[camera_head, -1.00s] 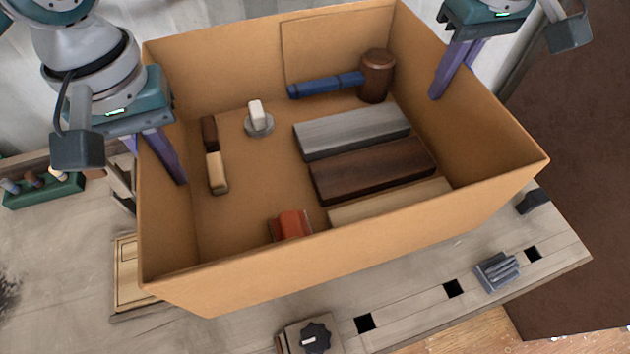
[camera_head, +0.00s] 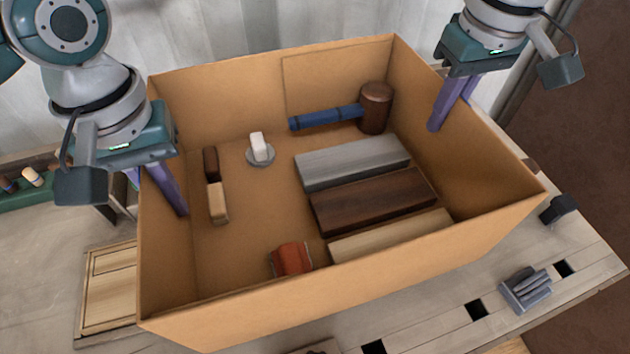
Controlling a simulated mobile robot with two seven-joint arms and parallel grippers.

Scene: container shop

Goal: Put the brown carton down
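The brown carton (camera_head: 255,325) is open-topped and roughly level over the workbench. My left gripper (camera_head: 172,196) has the carton's left wall between its fingers; one finger shows inside, the other is mostly hidden outside. My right gripper (camera_head: 440,118) holds the right wall the same way. Inside lie a mallet (camera_head: 376,108) with a blue handle, a grey block (camera_head: 352,163), a dark brown block (camera_head: 373,200), a pale block (camera_head: 392,236), a red object (camera_head: 292,258) and several small tools. The carton's underside is hidden, so I cannot tell whether it touches the bench.
The workbench (camera_head: 430,325) extends around the carton, with square holes along its front. A grey ridged block (camera_head: 525,289) and a black piece (camera_head: 558,209) are at the right. A wooden panel (camera_head: 110,290) lies left of the carton, and a green rack (camera_head: 25,196) stands further left.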

